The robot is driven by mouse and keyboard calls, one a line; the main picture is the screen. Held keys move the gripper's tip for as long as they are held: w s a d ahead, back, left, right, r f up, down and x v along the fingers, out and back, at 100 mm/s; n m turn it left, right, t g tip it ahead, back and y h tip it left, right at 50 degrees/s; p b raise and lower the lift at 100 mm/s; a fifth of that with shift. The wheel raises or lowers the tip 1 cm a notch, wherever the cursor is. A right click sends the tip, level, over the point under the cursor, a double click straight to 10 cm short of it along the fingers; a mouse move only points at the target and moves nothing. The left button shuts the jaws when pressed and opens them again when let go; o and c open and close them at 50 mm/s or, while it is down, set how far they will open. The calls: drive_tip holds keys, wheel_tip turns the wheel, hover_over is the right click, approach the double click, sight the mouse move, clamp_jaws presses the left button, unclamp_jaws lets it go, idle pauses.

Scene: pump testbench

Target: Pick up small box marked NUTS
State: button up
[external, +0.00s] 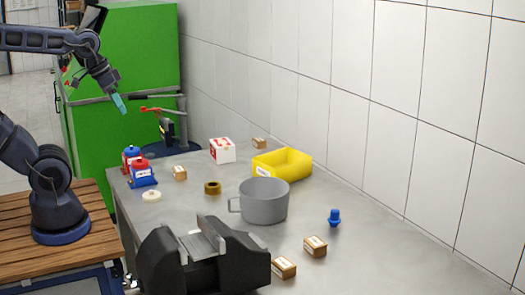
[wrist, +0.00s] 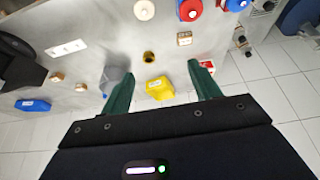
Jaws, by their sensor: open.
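Several small brown boxes with white labels stand on the grey bench, and I cannot read which is marked NUTS. One box (external: 180,173) is near the blue bottle, one (external: 259,143) is behind the yellow bin, and two, a right one (external: 316,246) and a front one (external: 284,267), are near the vise. The wrist view shows a box at the top (wrist: 184,38) and two at the left, one (wrist: 57,77) beside another (wrist: 81,87). My gripper (external: 120,104) is open and empty, high above the bench's far left end. Its teal fingers (wrist: 160,70) are apart in the wrist view.
A grey pot (external: 264,203), yellow bin (external: 282,164), brown ring (external: 212,188), red-white box (external: 222,150), blue bottle (external: 142,174) and black vise (external: 205,262) stand on the bench (external: 380,262). A red-handled tool (external: 165,125) is at the back. A tiled wall (external: 330,60) borders the bench.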

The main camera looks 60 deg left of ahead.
drive_tip(key=shift+w, duration=0.15)
drive_tip(key=n+g+h, duration=0.5)
drive_tip(key=n, duration=1.2)
hover_over(179, 168)
drive_tip(key=a, duration=0.2)
drive_tip(key=f, duration=2.4)
drive_tip(key=shift+w+a, duration=0.1)
drive_tip(key=shift+w, duration=0.15)
drive_tip(key=shift+s+x, duration=0.15)
drive_tip(key=shift+x, duration=1.15)
drive_tip(key=shift+s+x, duration=0.1)
drive_tip(key=shift+x, duration=1.15)
drive_tip(key=shift+y, duration=0.3)
drive_tip(key=c, duration=1.1)
